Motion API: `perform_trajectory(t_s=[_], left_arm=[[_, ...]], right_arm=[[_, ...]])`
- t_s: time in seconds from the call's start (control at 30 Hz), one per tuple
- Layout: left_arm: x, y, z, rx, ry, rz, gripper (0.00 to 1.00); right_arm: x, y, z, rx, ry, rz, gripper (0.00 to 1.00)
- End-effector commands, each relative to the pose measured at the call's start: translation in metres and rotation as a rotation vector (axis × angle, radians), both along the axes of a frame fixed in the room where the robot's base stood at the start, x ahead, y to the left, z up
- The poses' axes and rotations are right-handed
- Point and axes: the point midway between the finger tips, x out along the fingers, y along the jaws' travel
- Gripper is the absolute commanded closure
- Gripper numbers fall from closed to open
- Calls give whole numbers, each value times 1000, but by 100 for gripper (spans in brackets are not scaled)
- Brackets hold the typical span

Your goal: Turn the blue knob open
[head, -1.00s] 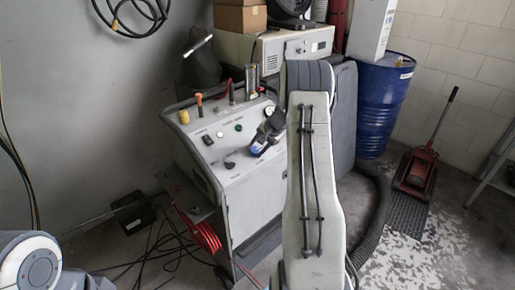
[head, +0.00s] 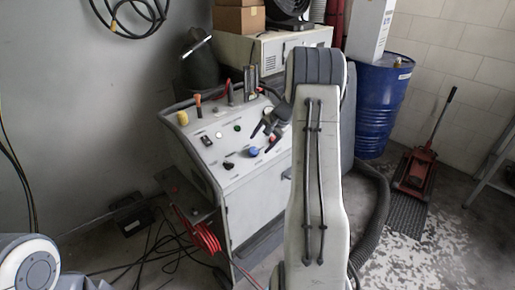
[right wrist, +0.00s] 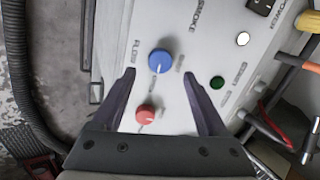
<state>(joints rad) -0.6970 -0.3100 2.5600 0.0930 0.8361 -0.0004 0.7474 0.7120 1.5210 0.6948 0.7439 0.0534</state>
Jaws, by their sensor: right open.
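The blue knob (head: 254,151) sits on the sloped white panel of the machine, near the panel's lower right part. In the right wrist view the blue knob (right wrist: 161,61) lies just beyond and between the fingertips, with a pale mark on its side nearer the gripper. My right gripper (head: 265,138) is open and empty, to the upper right of the knob in the head view. In the right wrist view its two fingers (right wrist: 156,74) stand apart and do not visibly touch the knob. My left gripper is out of view.
A red knob (right wrist: 146,113) lies between the finger bases in the right wrist view. A green button (right wrist: 217,82) is right of the fingers. Levers with orange (head: 198,100) and red handles rise from the panel's back edge. A blue barrel (head: 380,110) stands right.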

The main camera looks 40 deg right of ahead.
Motion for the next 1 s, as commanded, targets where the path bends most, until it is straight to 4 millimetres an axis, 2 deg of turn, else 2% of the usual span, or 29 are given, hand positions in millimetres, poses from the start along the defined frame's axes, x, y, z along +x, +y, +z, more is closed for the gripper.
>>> perform_trajectory(t_s=[0.1, 0.33, 1.0], left_arm=[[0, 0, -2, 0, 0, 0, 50], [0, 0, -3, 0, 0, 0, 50], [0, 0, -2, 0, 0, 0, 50]], right_arm=[[-12, -4, 21, -1, -2, -3, 24], [-25, -8, 44, 1, 0, -2, 24], [-25, -4, 47, 1, 2, 8, 24]])
